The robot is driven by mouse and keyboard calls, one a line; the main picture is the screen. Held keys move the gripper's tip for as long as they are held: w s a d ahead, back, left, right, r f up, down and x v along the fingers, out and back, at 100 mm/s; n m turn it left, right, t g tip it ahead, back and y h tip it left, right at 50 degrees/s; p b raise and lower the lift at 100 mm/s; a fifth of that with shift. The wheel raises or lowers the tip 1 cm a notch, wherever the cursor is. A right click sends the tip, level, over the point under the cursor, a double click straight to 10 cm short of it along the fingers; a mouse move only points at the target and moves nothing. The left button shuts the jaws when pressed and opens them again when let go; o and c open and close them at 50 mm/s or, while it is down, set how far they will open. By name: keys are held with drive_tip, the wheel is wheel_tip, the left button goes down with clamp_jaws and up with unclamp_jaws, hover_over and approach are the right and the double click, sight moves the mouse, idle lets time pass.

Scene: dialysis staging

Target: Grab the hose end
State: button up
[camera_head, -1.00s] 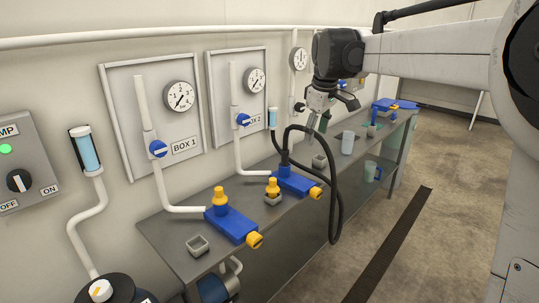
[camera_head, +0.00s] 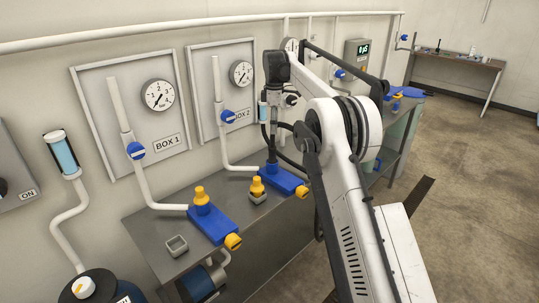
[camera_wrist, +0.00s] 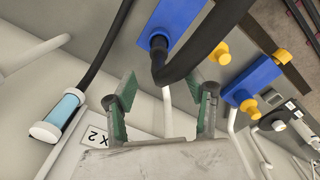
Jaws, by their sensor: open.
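The black hose's end (camera_wrist: 159,45) plugs into a blue block (camera_wrist: 176,20) in the wrist view. From there the hose (camera_wrist: 205,45) bends and runs to the upper right. In the head view, the block (camera_head: 283,181) sits on the bench below BOX 2, and part of the hose (camera_head: 290,160) shows above it. My gripper (camera_wrist: 166,88) is open, with its green fingers spread and nothing held. The hose bend appears just beyond the fingertips, apart from them. In the head view, my gripper (camera_head: 272,112) is above the block; my arm hides much of the hose.
A second blue block (camera_head: 212,224) with yellow caps stands to the left on the bench (camera_head: 150,240). Small grey square cups (camera_head: 176,246) are nearby. The BOX 2 panel (camera_head: 226,85) with its gauge and pipe is behind. A blue-filled tube (camera_wrist: 62,115) is at left in the wrist view.

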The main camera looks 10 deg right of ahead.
sight(273, 156)
drive_tip(key=shift+w+a+f, duration=0.1)
drive_tip(key=shift+w+f, duration=0.35)
drive_tip(key=shift+f, duration=0.05)
wheel_tip(273, 156, down, 14)
drive_tip(key=shift+s+r+p, duration=0.15)
drive_tip(key=shift+r+p, duration=0.05)
drive_tip(key=shift+p, duration=0.55)
drive_tip(key=shift+c, duration=0.5)
clamp_jaws()
